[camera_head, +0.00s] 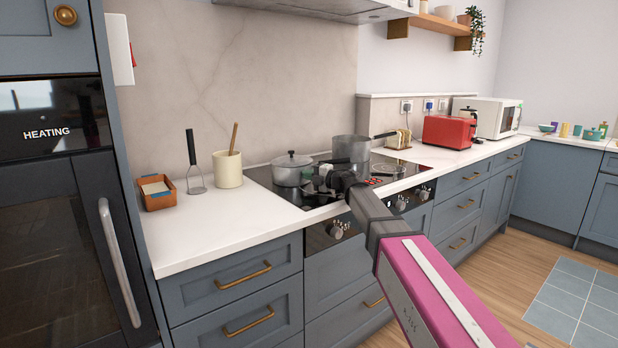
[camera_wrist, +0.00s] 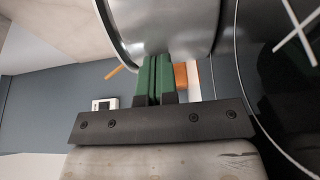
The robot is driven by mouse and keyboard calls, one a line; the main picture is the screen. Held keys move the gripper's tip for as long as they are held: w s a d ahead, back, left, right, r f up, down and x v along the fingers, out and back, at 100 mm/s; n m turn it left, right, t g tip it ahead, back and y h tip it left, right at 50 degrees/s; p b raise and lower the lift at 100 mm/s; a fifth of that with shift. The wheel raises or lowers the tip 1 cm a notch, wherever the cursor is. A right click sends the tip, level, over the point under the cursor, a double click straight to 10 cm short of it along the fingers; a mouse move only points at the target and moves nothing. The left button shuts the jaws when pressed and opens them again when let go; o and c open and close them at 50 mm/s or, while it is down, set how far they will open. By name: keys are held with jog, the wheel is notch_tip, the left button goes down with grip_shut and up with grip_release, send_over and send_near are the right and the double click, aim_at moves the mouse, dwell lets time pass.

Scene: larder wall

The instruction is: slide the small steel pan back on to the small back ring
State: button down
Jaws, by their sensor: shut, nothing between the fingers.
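Two steel pans stand on the black hob (camera_head: 412,172). One is a lidded pan (camera_head: 290,176) at the left. The other is an open, deeper pan (camera_head: 350,149) further right, with a dark handle pointing right. I cannot tell for sure which is the small one. My gripper (camera_head: 322,177) is low over the hob, between and in front of the pans, and partly hidden by its own wrist. In the wrist view its green fingers (camera_wrist: 154,78) are shut and empty, with their tips at the curved wall of a steel pan (camera_wrist: 165,25); whether they touch is unclear.
A ring (camera_head: 388,169) at the hob's right is bare. A cream crock (camera_head: 228,169), a masher (camera_head: 194,165) and a terracotta box (camera_head: 157,192) stand left of the hob. A toast rack (camera_head: 398,138) and a red toaster (camera_head: 449,132) stand to the right. Front-left worktop is clear.

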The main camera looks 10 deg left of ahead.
jog(key=w+a, duration=0.1)
jog(key=w, duration=0.2)
jog(key=w+a, duration=0.2)
jog(key=w, duration=0.2)
jog(key=w+a, duration=0.2)
jog(key=w, duration=0.1)
jog(key=shift+w, duration=0.25)
jog(key=shift+s+d, duration=0.1)
jog(key=shift+s, duration=0.1)
